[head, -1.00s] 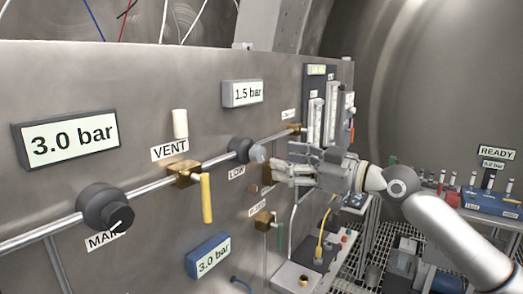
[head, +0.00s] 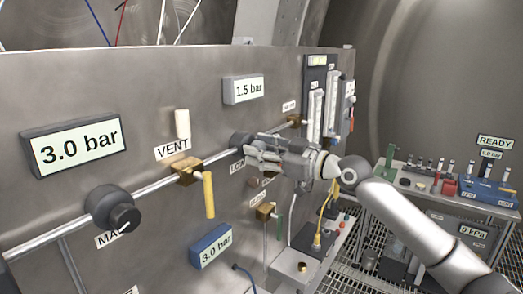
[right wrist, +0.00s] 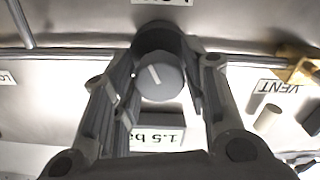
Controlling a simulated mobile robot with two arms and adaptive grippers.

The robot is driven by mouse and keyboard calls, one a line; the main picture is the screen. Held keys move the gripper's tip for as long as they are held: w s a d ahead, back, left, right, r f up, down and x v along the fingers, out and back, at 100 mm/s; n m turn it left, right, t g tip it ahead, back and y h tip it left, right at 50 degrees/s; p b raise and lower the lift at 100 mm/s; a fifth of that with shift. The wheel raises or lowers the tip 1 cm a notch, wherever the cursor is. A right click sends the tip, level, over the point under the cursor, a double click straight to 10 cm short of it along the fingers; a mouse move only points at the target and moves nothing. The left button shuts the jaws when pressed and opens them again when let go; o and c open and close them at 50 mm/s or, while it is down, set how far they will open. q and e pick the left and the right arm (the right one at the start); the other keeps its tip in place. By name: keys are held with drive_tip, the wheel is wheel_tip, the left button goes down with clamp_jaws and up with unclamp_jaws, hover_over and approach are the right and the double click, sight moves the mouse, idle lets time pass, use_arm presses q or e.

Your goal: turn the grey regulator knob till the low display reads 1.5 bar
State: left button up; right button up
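The low display (head: 243,89) reads 1.5 bar in the head view. It shows upside down in the right wrist view (right wrist: 158,138). The grey regulator knob (right wrist: 159,77) is below it on the pipe, its round face and pale pointer line visible in the right wrist view. In the head view my right gripper covers most of it, leaving the dark regulator body (head: 238,139) visible. My right gripper (head: 252,152) is at the knob, with one finger on each side. The fingers look open around it; contact is not clear. My left gripper is not in view.
The main regulator (head: 113,208) sits lower left under a 3.0 bar display (head: 73,146). A yellow-handled VENT valve (head: 208,194) is between the regulators. A blue 3.0 bar gauge (head: 211,245) is below. Flowmeters (head: 322,110) stand to the right; a bench (head: 392,190) stands beyond.

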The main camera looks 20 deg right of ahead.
drive_tip(key=c, duration=0.5)
drive_tip(key=shift+m, duration=0.5)
drive_tip(key=o, duration=1)
drive_tip(key=shift+o, duration=0.2)
drive_tip(key=v, duration=1.2)
